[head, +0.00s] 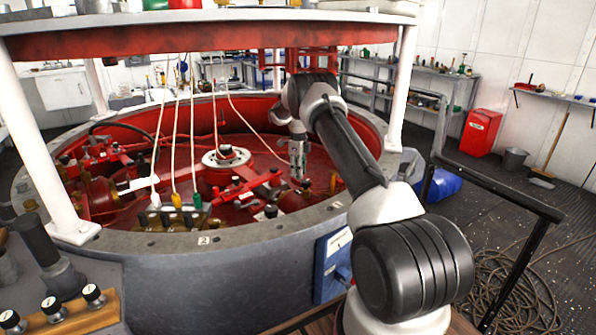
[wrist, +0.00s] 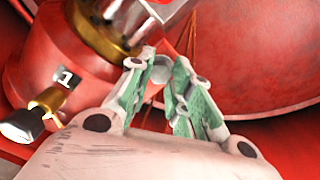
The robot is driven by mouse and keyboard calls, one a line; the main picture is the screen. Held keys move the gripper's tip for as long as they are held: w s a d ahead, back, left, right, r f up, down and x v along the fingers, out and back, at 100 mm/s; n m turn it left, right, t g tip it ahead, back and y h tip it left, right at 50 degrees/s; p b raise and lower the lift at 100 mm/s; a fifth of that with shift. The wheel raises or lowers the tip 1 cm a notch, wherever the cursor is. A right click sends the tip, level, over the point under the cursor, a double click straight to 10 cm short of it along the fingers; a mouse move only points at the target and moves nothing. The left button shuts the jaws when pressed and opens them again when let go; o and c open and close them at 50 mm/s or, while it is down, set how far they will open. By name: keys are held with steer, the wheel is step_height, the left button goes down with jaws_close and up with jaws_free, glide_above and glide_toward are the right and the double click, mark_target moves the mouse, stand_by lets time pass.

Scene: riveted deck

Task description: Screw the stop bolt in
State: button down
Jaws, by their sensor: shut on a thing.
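In the wrist view my gripper (wrist: 161,68) has its green-padded fingers closed on a small grey piece, which I take to be the stop bolt (wrist: 159,74). Most of it is hidden between the fingertips. The fingertips are beside a brass flange (wrist: 118,47) with dark bolts on a red cylinder body (wrist: 50,45) marked "1". I cannot tell whether the bolt touches the flange or sits in a hole. In the head view my gripper (head: 298,172) points down inside the red pit, too small there to show the bolt.
A black knob on a brass stem (wrist: 30,122) projects from the cylinder at the left. A large red rounded housing (wrist: 255,55) is close on the right. In the head view the grey pit rim (head: 250,229), white posts (head: 402,90) and hanging cords (head: 176,130) surround the work.

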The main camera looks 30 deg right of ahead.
steer(key=m, duration=0.4)
steer(key=shift+w+d+r+m, duration=0.15)
steer(key=shift+r+m, duration=0.15)
steer(key=shift+m, duration=2.3)
steer(key=shift+f, duration=0.1)
steer(key=c, duration=1.3)
jaws_free()
steer(key=shift+s, duration=0.2)
steer(key=shift+o, duration=0.2)
steer(key=shift+f, duration=0.1)
